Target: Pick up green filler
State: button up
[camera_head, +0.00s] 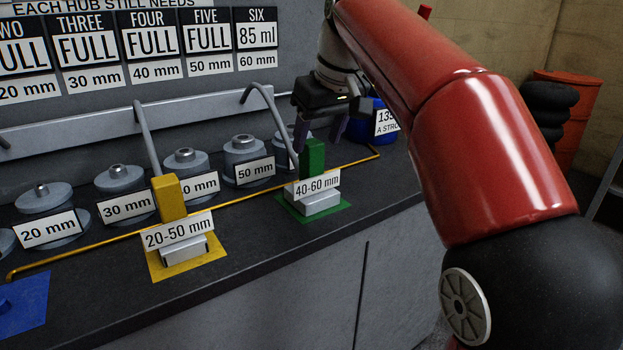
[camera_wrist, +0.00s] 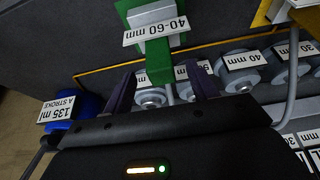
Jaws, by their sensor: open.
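The green filler (camera_head: 313,158) stands upright on a green mat (camera_head: 335,212) on the dark bench top. It has a green block, a bent grey spout reaching back, and a "40-60 mm" label on a pale base. It also shows in the wrist view (camera_wrist: 158,62), upside down. My gripper (camera_head: 319,143) is open at the green block's upper end, its dark fingers pointing down. In the wrist view, my two purple-dark fingertips (camera_wrist: 160,72) lie on either side of the green block with gaps. I cannot tell whether either finger touches it.
The yellow filler (camera_head: 170,198) labelled "20-50 mm" stands to the left on a yellow mat. Grey hubs (camera_head: 245,158) line the back behind a thin yellow rail (camera_head: 245,199). A blue container (camera_head: 368,125) sits behind right of my gripper. Bench space in front is clear.

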aim_at(309, 164)
jog(key=b+x, duration=0.1)
jog(key=x, duration=0.6)
jog(key=shift+w+a+f+b, duration=0.15)
jog(key=shift+w+f+b, duration=0.05)
jog(key=shift+f+b, duration=0.15)
grip_shut()
jog(key=shift+r, duration=0.15)
